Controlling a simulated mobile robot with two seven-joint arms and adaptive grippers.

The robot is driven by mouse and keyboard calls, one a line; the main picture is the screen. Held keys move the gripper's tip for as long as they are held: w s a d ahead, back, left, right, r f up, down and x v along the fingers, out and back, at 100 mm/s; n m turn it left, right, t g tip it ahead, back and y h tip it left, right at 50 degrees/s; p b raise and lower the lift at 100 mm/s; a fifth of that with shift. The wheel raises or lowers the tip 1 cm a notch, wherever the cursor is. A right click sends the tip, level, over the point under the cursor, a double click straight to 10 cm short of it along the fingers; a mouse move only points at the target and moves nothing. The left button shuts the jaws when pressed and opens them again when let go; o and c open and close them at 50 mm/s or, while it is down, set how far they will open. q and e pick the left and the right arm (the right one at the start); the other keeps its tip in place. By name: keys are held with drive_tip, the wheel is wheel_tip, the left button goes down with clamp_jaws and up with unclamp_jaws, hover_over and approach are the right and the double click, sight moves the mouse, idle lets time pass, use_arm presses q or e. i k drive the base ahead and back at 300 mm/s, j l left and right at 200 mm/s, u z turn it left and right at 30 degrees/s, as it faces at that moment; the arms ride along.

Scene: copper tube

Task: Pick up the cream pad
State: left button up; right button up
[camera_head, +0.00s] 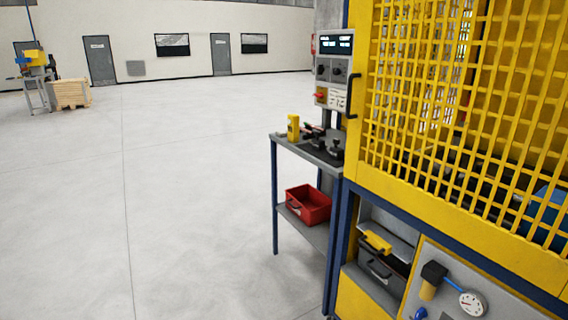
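I cannot make out a cream pad in the head view. A grey-topped work stand (284,142) with blue legs stands beside the yellow cage. On it are a yellow upright object (293,128) and several small dark tools or fixtures (328,146), too small to tell apart. Neither of my grippers shows in this view.
A red bin (308,205) sits on the stand's lower shelf. A control panel (334,68) rises behind the stand. The yellow mesh cage (460,95) fills the right side, with a gauge (471,303) below. A wooden crate (70,94) stands far left. The left floor is clear.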

sight(282, 133)
drive_tip(key=i, duration=1.15)
drive_tip(key=z, duration=2.55)
drive_tip(key=u, duration=2.85)
drive_tip(key=i+j+u, duration=0.1)
drive_tip(key=i+u, duration=0.35)
drive_tip(key=i, duration=0.25)
